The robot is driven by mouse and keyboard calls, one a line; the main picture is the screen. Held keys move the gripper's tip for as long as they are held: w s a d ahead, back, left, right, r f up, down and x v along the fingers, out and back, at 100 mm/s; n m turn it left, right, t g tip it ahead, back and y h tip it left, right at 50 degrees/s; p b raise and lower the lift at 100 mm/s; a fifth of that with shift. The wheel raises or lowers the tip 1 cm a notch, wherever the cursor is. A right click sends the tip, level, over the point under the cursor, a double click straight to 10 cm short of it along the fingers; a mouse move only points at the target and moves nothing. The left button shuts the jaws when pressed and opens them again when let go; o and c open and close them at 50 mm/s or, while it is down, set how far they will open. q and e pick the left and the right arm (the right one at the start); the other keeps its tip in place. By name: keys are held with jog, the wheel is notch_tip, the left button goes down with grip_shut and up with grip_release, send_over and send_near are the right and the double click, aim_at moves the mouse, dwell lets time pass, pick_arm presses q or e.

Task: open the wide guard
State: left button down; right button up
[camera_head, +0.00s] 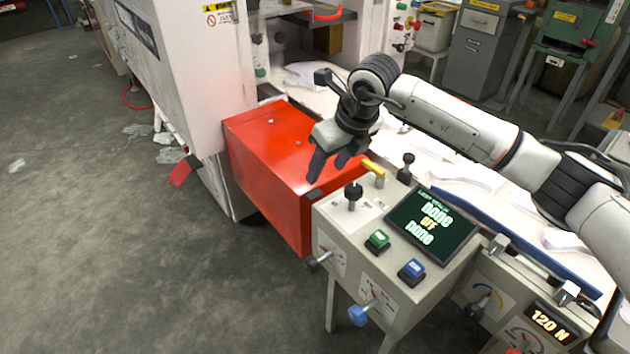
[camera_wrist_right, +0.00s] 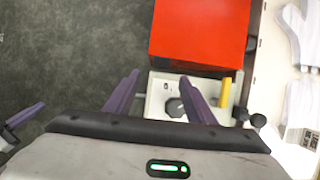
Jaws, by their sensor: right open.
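The wide guard appears to be the red box-shaped cover (camera_head: 262,150) beside the white machine. Its top and front faces look closed in the head view, and it is also at the top of the right wrist view (camera_wrist_right: 200,30). My right gripper (camera_head: 327,172) is open and empty, its purple fingers above the guard's right part, near the control box. In the wrist view the right fingers (camera_wrist_right: 160,77) stand apart, with no contact visible. A purple finger at the left edge of the wrist view seems to be my left gripper (camera_wrist_right: 24,116); its opening is hidden.
The control box (camera_head: 330,220) carries black knobs, a yellow lever (camera_head: 373,167), green (camera_head: 377,241) and blue (camera_head: 411,270) buttons and a screen (camera_head: 432,222). White gloves (camera_head: 470,178) lie on the bench behind. The floor at left is mostly open, with scraps near the machine.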

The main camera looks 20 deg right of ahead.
aim_at(314, 194)
jog(key=x, duration=1)
jog(key=shift+w+d, duration=0.1)
jog(key=shift+d, duration=0.05)
jog(key=shift+r, duration=0.1)
grip_shut()
